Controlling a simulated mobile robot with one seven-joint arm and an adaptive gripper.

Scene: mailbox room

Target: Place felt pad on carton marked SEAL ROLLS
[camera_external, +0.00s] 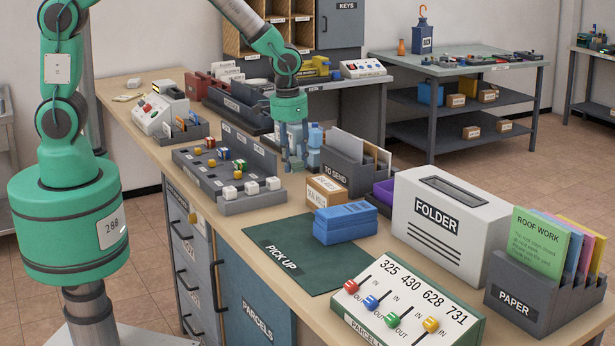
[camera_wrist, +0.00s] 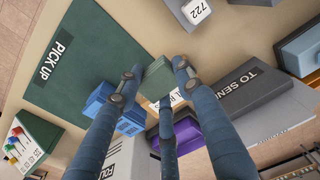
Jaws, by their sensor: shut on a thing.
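My gripper (camera_external: 294,165) has blue fingers and points down over the counter, behind the small carton. In the wrist view, my gripper (camera_wrist: 157,76) is shut on a dark green felt pad (camera_wrist: 158,79), held between its fingertips. I cannot make out the pad in the external view. The small brown carton (camera_external: 327,192) with white labels stands on the counter, just left of the TO SEND holder.
The grey TO SEND holder (camera_external: 344,174) with envelopes stands beside the carton.

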